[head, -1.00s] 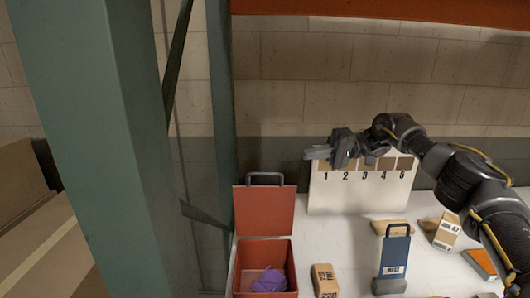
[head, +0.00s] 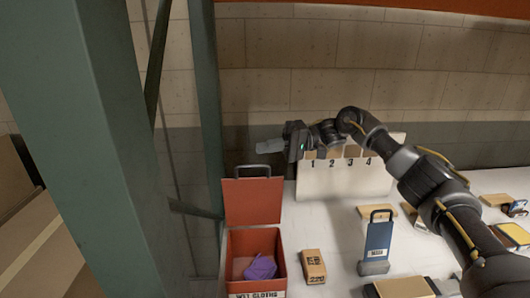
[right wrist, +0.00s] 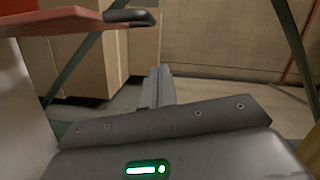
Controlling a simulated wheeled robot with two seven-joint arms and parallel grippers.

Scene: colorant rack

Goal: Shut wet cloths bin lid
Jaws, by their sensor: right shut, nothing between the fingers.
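The red wet cloths bin (head: 236,240) stands on the white surface at lower centre in the head view, its label partly cut off by the bottom edge. A purple cloth (head: 261,266) lies inside. Its red lid (head: 253,203) stands open, upright at the back, with a dark handle (head: 252,168) on its top edge. A red panel with a dark handle (right wrist: 130,16), apparently the lid, shows at upper left in the right wrist view. My right gripper (head: 265,147) is shut and empty, above and slightly right of the lid's handle. It also shows in the right wrist view (right wrist: 157,82). My left gripper is not in view.
A white numbered board (head: 345,182) stands behind, right of the lid. A tan block (head: 313,266) sits just right of the bin, and a blue handled item (head: 379,243) is farther right. A green post (head: 205,120) rises left of the bin.

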